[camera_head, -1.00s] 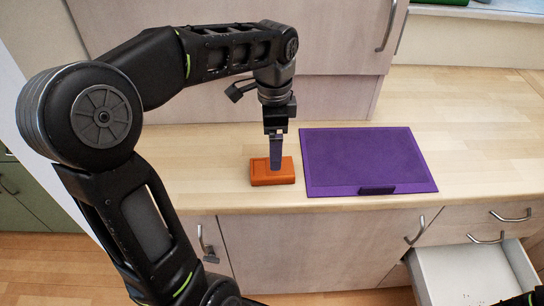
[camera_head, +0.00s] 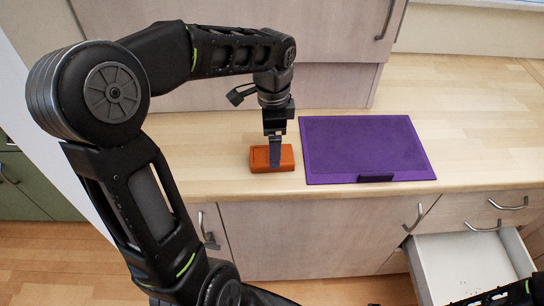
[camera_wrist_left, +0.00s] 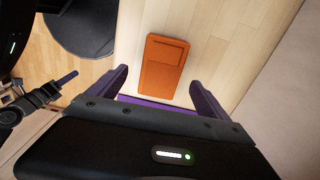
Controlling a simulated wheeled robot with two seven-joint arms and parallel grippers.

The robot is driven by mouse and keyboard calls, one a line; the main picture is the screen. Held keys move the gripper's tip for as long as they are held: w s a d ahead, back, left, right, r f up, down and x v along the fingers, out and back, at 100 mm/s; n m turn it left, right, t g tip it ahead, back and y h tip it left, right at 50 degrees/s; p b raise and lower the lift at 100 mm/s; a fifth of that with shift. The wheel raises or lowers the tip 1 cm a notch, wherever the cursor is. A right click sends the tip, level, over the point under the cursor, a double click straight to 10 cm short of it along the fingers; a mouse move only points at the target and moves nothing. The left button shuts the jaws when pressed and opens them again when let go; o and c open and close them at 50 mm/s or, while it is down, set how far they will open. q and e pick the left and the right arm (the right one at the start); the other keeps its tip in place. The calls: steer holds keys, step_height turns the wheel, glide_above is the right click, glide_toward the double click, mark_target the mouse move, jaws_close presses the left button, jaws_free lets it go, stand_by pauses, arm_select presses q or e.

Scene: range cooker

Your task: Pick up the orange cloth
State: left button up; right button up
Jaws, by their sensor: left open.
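The orange cloth (camera_head: 259,159) is a flat, folded-looking rectangle on the wooden counter, left of the purple mat. In the left wrist view the orange cloth (camera_wrist_left: 162,74) lies ahead of the jaws, in line with the gap between the fingers. My left gripper (camera_head: 275,163) points down over the cloth and hides part of its middle. In the wrist view my left gripper (camera_wrist_left: 158,80) is open, with one finger on each side and nothing held. I cannot tell how far the fingertips are above the cloth.
A purple mat (camera_head: 365,147) with a dark piece at its front edge lies right of the cloth. An open, white-lined drawer (camera_head: 465,265) sticks out at lower right. Cabinet fronts drop below the counter edge. The counter behind and right of the mat is clear.

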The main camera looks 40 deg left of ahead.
arm_select(q)
step_height(320, 180, down, 4)
steer(key=shift+a+p, duration=0.15)
steer(key=shift+p, duration=0.15)
stand_by(0.4)
steer(key=c, duration=1.5)
steer(key=shift+o, duration=0.2)
step_height(320, 180, up, 10)
steer(key=b, duration=0.1)
